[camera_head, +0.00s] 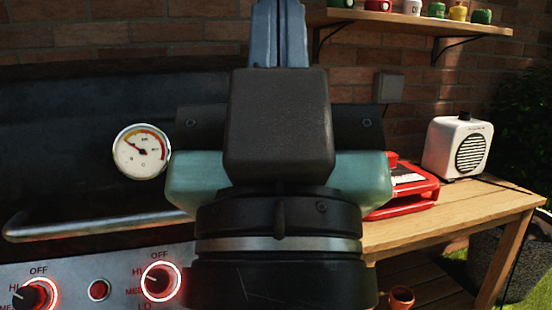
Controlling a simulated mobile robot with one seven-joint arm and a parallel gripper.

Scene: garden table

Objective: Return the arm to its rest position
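My gripper (278,12) points up and away from the camera in the middle of the view. Its blue-grey fingers lie side by side at the top edge, with no gap seen between them and nothing seen held. The very tips may be cut off by the frame. The dark wrist housing and teal hand body fill the centre and hide part of the grill (70,120) and table behind. No rest position is marked in view.
The grill has a lid handle (100,222), a gauge (141,151) and lit knobs (161,282). At right, a wooden table (470,210) bears a red object (412,190) and white speaker (457,148). A shelf (420,22) holds several small containers. A small pot (401,297) sits below.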

